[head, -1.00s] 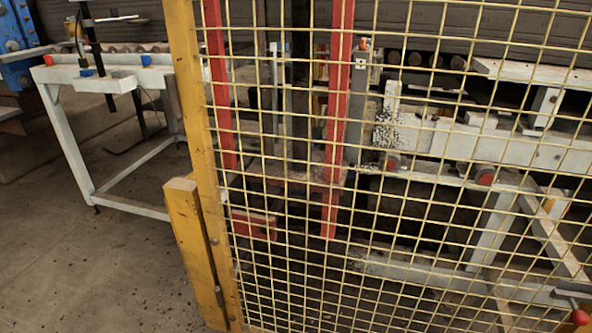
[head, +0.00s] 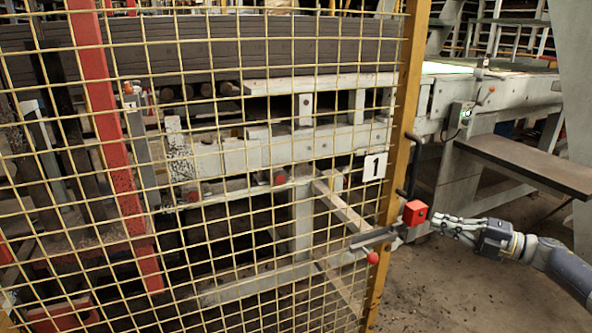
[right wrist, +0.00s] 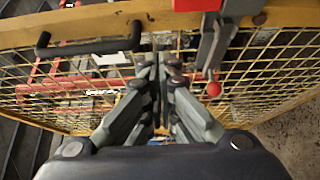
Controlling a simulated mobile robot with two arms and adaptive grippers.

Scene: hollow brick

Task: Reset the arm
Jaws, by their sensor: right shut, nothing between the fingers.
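My right gripper (head: 440,223) comes in from the right in the head view, in front of the yellow mesh gate's post (head: 397,150). It is close to a red box (head: 415,212) fixed on the gate latch; I cannot tell from the head view whether they touch. In the right wrist view my right gripper (right wrist: 160,68) has its fingers together, with nothing between them, near the yellow frame. A black handle (right wrist: 90,47) lies to its left and the red-knobbed latch (right wrist: 213,89) to its right. My left gripper is not in view.
The yellow mesh (head: 240,140) fills the left and middle of the head view, with machinery behind it. A white sign "1" (head: 374,166) hangs on it. A dark bench (head: 525,165) stands at right. Open floor (head: 480,290) shows at lower right.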

